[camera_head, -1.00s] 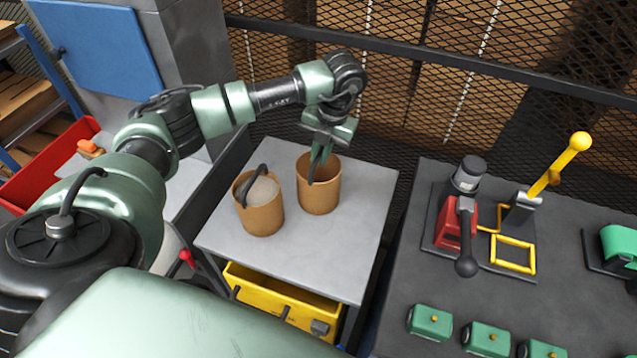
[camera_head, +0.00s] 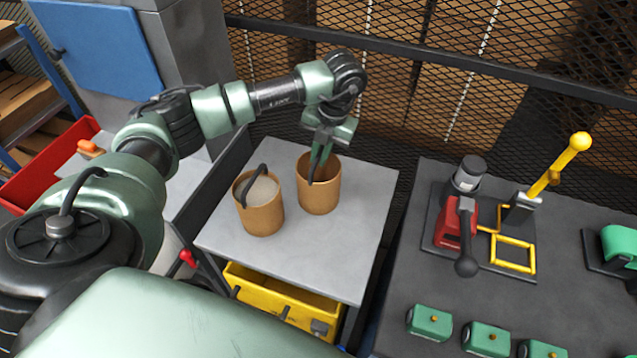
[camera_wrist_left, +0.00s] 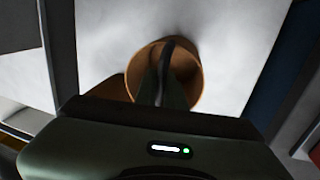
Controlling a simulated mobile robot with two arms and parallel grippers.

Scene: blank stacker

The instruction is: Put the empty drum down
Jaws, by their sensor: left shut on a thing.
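The empty drum (camera_head: 320,192) is a tan, open-topped bucket on the light grey table (camera_head: 350,250). My left gripper (camera_head: 317,170) reaches down at its rim from above and is shut on its dark handle. In the left wrist view the drum (camera_wrist_left: 190,95) shows below the fingers (camera_wrist_left: 160,95), with the handle between them and a bare inside. The drum looks upright and appears to be at the tabletop; whether its base touches cannot be told for sure. A second tan drum (camera_head: 262,215), full of pale material, stands to its left with its handle up. My right gripper is not in view.
A dark bench (camera_head: 390,320) at right carries a red-and-black press (camera_head: 455,215), a yellow lever (camera_head: 560,165) and several green blocks (camera_head: 430,321). A yellow bin (camera_head: 275,290) sits under the table. Mesh fencing stands behind. The table's right and front parts are clear.

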